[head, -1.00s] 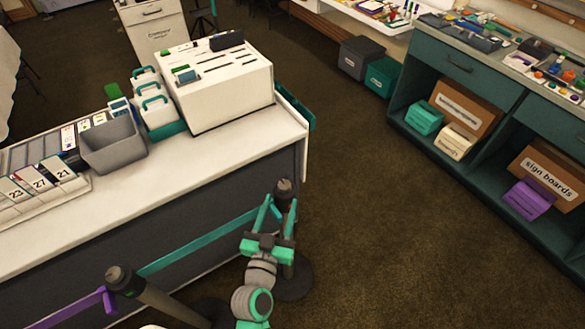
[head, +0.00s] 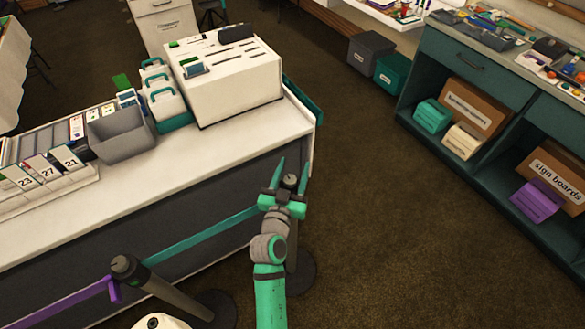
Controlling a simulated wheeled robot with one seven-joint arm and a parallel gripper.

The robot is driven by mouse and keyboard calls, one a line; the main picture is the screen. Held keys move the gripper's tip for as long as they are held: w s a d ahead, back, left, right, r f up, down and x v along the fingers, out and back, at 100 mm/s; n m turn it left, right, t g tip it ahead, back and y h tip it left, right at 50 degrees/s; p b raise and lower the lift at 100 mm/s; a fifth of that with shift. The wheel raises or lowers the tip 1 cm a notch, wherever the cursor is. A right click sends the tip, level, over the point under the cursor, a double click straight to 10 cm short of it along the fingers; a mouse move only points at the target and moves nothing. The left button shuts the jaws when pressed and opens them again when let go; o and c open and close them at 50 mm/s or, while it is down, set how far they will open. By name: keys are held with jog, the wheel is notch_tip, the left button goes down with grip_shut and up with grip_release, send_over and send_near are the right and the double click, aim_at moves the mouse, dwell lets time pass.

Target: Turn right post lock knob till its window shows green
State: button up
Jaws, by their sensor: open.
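The right post stands in front of the counter's right end, with a dark knob (head: 289,182) on top and a dark round base (head: 302,276). My gripper (head: 293,163) is open, its two teal fingers pointing away from me. The knob shows between the fingers in the picture; I cannot tell whether they touch it or are above it. No lock window or its colour can be made out. A teal belt (head: 200,238) runs from near the right post to the left post (head: 124,268), which leans in the view.
The white-topped counter (head: 190,178) stands just behind the posts, with a slotted white box (head: 235,95) and a grey bin (head: 120,138) on it. A purple belt (head: 70,305) leaves the left post leftward. Brown floor (head: 400,230) is free at right, before the teal shelf unit (head: 455,110).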

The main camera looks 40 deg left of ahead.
jog(key=c, duration=1.1)
jog(key=shift+o, duration=0.2)
jog(key=shift+a+n+g+y, duration=0.25)
jog(key=shift+n+g+y, duration=0.15)
jog(key=shift+n+y, duration=0.3)
jog(key=shift+s+a+n+g+y, duration=0.3)
jog(key=shift+s+n+g+y, duration=0.4)
jog(key=shift+n+g+y, duration=1.55)
jog(key=shift+s+a+n+g+y, duration=0.35)
jog(key=shift+s+n+g+y, duration=0.45)
jog(key=shift+n+g, duration=2.85)
jog(key=shift+s+a+n+g+y, duration=0.5)
jog(key=shift+n+g+y, duration=1.1)
jog(key=shift+g, duration=2.6)
jog(key=shift+s+d+g, duration=0.2)
jog(key=shift+s+g, duration=0.1)
